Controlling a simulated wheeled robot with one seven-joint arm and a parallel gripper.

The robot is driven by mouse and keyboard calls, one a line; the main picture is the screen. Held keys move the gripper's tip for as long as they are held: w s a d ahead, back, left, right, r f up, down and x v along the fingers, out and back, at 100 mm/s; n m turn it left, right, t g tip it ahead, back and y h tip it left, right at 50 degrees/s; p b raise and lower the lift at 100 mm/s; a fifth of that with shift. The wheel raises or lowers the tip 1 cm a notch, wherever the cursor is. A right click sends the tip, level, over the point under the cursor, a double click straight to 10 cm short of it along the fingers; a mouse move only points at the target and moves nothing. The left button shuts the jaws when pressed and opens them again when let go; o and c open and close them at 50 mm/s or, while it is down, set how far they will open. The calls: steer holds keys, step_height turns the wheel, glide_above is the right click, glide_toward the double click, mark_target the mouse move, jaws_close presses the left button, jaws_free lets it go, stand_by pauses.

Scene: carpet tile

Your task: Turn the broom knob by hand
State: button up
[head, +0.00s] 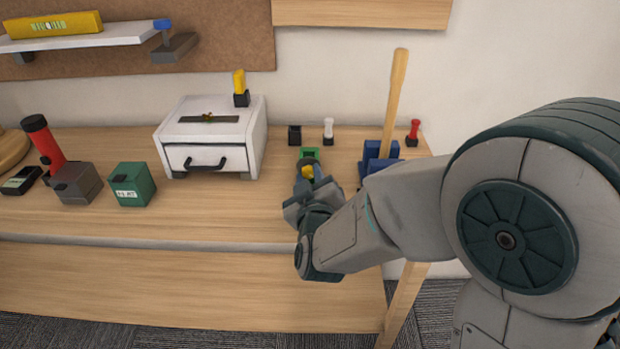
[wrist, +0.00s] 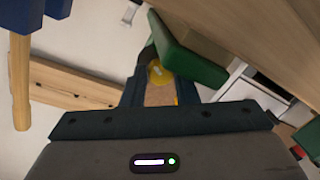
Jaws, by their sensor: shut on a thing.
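A broom with a wooden handle (head: 396,95) stands upright, leaning slightly, in a blue holder (head: 371,152) at the right end of the bench. The handle also shows at the left of the wrist view (wrist: 20,85). A small yellow knob (wrist: 158,74) sits at a green block (wrist: 187,55). My gripper (head: 306,174) is at the front of the green block, left of the broom, and is shut on the yellow knob. In the head view the knob (head: 307,171) is mostly hidden by my fingers.
A white drawer box (head: 212,133) with a yellow-handled piece (head: 240,85) on top stands to the left. A black block (head: 294,135), a white-topped piece (head: 328,130) and a red-topped piece (head: 413,131) stand behind. A green box (head: 132,184) and a red flashlight (head: 42,142) are farther left.

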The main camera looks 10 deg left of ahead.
stand_by(0.4)
steer(key=o, duration=1)
steer(key=shift+f, duration=0.1)
